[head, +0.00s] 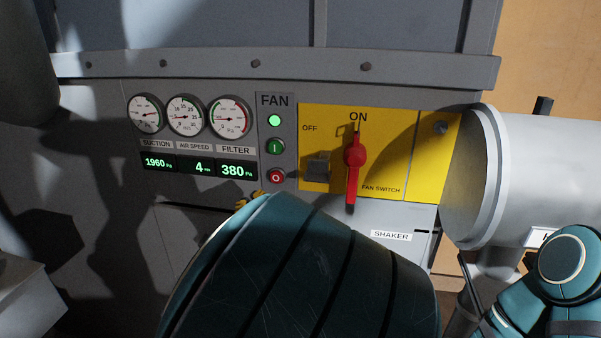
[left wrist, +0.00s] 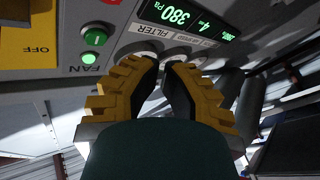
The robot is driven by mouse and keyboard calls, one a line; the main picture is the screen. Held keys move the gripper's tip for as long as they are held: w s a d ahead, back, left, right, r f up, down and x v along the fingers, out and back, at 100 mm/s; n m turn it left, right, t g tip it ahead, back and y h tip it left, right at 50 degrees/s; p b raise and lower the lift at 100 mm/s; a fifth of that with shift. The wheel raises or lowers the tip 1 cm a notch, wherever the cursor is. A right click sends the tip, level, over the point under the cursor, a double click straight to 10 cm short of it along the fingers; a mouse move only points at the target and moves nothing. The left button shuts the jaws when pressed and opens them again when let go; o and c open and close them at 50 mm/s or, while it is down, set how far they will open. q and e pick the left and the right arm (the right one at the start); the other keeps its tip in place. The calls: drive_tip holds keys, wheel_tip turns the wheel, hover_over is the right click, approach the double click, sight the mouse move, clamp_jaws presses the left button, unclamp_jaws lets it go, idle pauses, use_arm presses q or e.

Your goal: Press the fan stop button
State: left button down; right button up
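The fan stop button (head: 276,177), red with a white ring mark, is at the bottom of the FAN column on the grey panel. The green start button (head: 275,146) and a lit green lamp (head: 274,120) are above it. My left gripper (head: 250,199) is mostly hidden behind my forearm in the head view; only bits of its yellow fingers show, just below and left of the stop button. In the left wrist view its fingertips (left wrist: 163,62) are close together with nothing visible between them, near the FILTER label. My right gripper is not in view.
A red switch handle (head: 354,157) stands out on the yellow plate (head: 428,135), right of the buttons, pointing at ON. Gauges (head: 185,115) and lit displays (head: 200,166) are to the left. A large grey duct (head: 530,165) is at the right.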

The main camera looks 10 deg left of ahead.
sight(277, 177)
use_arm(q)
drive_tip(key=w, duration=0.7)
drive_tip(key=shift+d+b, duration=0.15)
drive_tip(key=shift+b, duration=0.25)
drive_tip(key=c, duration=1.7)
unclamp_jaws()
clamp_jaws()
drive_tip(key=shift+w, duration=0.2)
drive_tip(key=shift+w, duration=0.25)
